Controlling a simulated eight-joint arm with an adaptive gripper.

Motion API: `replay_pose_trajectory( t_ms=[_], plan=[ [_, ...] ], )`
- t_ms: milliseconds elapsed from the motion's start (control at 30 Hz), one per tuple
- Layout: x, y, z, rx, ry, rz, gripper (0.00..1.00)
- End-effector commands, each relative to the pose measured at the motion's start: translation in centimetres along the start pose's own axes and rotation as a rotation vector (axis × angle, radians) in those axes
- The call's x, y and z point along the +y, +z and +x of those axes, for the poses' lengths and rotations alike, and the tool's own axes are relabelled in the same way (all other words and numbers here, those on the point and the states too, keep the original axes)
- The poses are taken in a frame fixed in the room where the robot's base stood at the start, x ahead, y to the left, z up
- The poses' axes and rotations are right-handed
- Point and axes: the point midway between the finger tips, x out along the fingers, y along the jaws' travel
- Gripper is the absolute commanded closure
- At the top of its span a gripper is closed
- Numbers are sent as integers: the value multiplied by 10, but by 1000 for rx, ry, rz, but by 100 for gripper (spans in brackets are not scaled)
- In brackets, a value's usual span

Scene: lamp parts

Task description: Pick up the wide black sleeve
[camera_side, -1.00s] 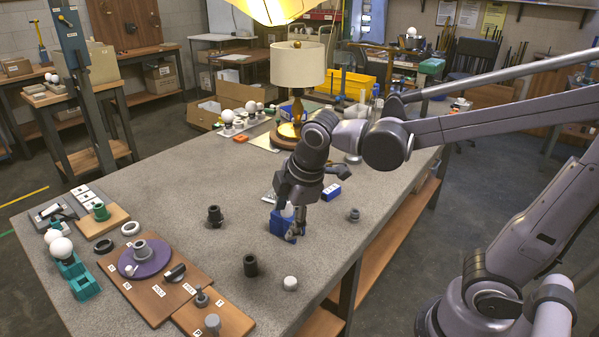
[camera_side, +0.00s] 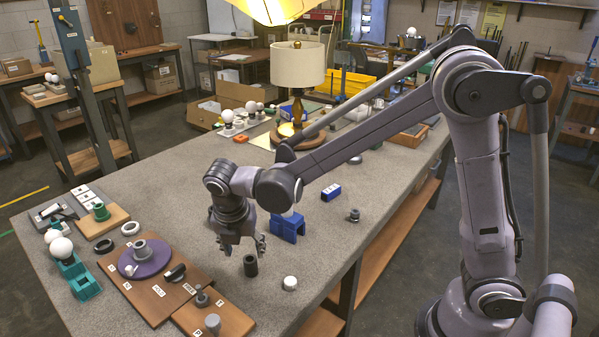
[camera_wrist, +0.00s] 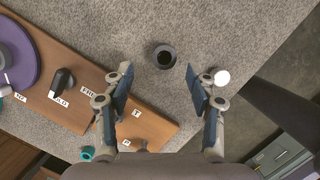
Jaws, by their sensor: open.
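A black sleeve (camera_side: 250,266), an upright hollow cylinder, stands on the grey table just below my gripper (camera_side: 244,246). In the wrist view the sleeve (camera_wrist: 164,58) shows its dark open top just beyond and between the tips of my gripper (camera_wrist: 160,76). The two blue-grey fingers are spread apart with nothing between them. I cannot tell from the side view how much height is left between the fingertips and the sleeve.
A white cap (camera_side: 290,283) stands close right of the sleeve. A wooden board (camera_side: 160,296) with a purple disc (camera_side: 128,260) lies to the left. A blue bracket (camera_side: 288,227) and small grey part (camera_side: 354,215) stand farther right. Bare table lies around the sleeve.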

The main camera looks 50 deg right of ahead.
Motion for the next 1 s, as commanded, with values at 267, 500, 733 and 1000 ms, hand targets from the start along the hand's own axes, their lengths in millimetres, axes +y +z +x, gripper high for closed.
replay_pose_trajectory(
  t_ms=[267, 500, 733, 1000],
  plan=[
    [-1, 0, 19, 0, 0, 3, 43],
    [-6, -1, 48, 0, 1, 3, 43],
    [-6, -1, 67, 0, 1, 3, 43],
    [-6, -1, 67, 0, 1, 3, 54]
  ],
)
